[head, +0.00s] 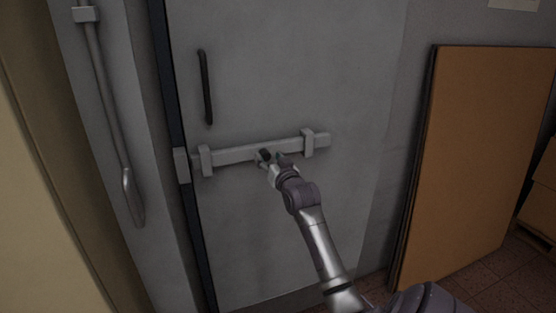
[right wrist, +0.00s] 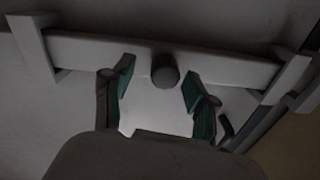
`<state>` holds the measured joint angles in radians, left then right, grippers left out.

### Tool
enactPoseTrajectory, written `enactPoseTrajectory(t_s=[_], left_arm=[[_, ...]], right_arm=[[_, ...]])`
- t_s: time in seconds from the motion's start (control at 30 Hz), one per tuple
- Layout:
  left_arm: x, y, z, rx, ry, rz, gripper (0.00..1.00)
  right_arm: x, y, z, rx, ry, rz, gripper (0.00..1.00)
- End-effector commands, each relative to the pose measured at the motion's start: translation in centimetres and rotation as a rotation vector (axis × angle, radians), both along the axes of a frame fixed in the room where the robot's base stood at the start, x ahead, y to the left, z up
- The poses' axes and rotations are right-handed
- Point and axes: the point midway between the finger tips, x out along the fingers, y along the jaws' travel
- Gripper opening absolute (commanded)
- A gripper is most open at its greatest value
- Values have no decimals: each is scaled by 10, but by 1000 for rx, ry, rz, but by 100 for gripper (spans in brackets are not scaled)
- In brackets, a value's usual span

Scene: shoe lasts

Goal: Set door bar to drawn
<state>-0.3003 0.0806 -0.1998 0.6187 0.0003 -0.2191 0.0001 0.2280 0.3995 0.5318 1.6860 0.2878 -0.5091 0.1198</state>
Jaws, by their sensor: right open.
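A pale grey door bar (head: 236,153) lies nearly level across the grey door (head: 270,80), held by a bracket near each end. A dark round knob (head: 264,154) sticks out of the bar's middle. My right gripper (head: 272,161) is at the knob. In the right wrist view, its green-padded fingers (right wrist: 158,87) are open, one on each side of the knob (right wrist: 165,70), with gaps on both sides. My left gripper is not in view.
A dark vertical handle (head: 206,87) is on the door above the bar. A long metal lever rod (head: 110,110) runs down the wall at left. A large orange-brown board (head: 475,160) leans on the wall at right. The door around the bar is clear.

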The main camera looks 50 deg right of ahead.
Motion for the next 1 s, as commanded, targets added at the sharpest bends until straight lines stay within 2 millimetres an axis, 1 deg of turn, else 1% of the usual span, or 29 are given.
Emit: enactPoseTrajectory(t_s=[0.03, 0.2, 0.3, 0.43, 0.5, 0.63, 1.0], left_arm=[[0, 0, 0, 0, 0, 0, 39], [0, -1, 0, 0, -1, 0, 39], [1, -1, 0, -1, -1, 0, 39], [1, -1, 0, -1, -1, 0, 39], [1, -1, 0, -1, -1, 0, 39], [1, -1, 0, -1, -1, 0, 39], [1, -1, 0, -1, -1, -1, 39]], right_arm=[[-9, 5, -2, 0, 1, 0, 58], [-43, 22, -2, -1, 3, 0, 58], [-61, 31, -2, 1, 2, -1, 58], [-79, 40, -1, 1, 1, -2, 58], [-85, 43, -1, 1, 1, -2, 58], [-91, 45, -1, 1, 2, -2, 58], [-91, 46, -1, 1, 1, -2, 58]])
